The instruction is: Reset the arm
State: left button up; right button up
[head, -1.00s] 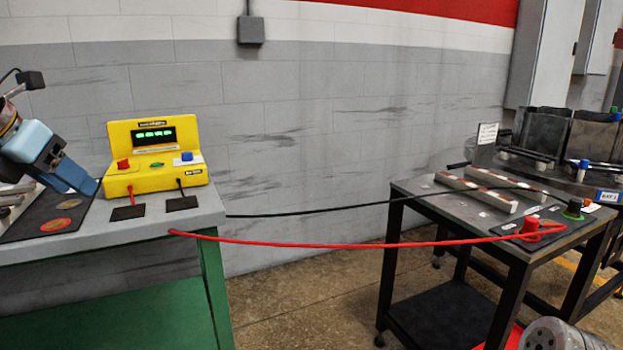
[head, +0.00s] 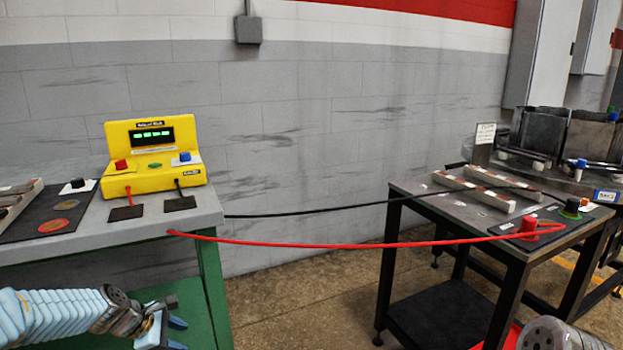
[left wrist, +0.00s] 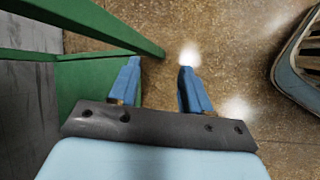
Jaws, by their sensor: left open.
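My left gripper (head: 176,332) is low at the lower left of the head view, in front of the green bench (head: 213,285) and below its top. In the left wrist view its two blue fingers (left wrist: 158,78) are apart with nothing between them. They point over the brown floor (left wrist: 225,40), beside a green bench leg (left wrist: 120,32). At the lower right of the head view a grey rounded part of my own body shows; my right gripper is not seen.
A yellow meter box (head: 155,155) stands on the bench's grey top. A red cable (head: 320,245) and a black cable (head: 320,209) run to a dark table (head: 430,205) on the right. The floor between bench and table is open.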

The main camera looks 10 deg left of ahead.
pick_arm(q)
jog(key=s+d+f+m+g, duration=0.25)
jog(key=d+f+m, duration=0.35)
jog(key=d+f, duration=0.55)
jog(key=s+d+f+m+g, duration=0.1)
jog(key=s+d+f+m, duration=0.5)
jog(key=s+d, duration=0.2)
jog(key=s+d+f+m+g, duration=0.1)
jog(key=s+d+f+m, duration=0.6)
jog(key=s, duration=0.5)
jog(key=shift+s+d+m+g, duration=0.25)
jog(key=shift+d+m+g, duration=0.1)
jog(key=shift+d, duration=0.35)
jog(key=shift+f, duration=0.1)
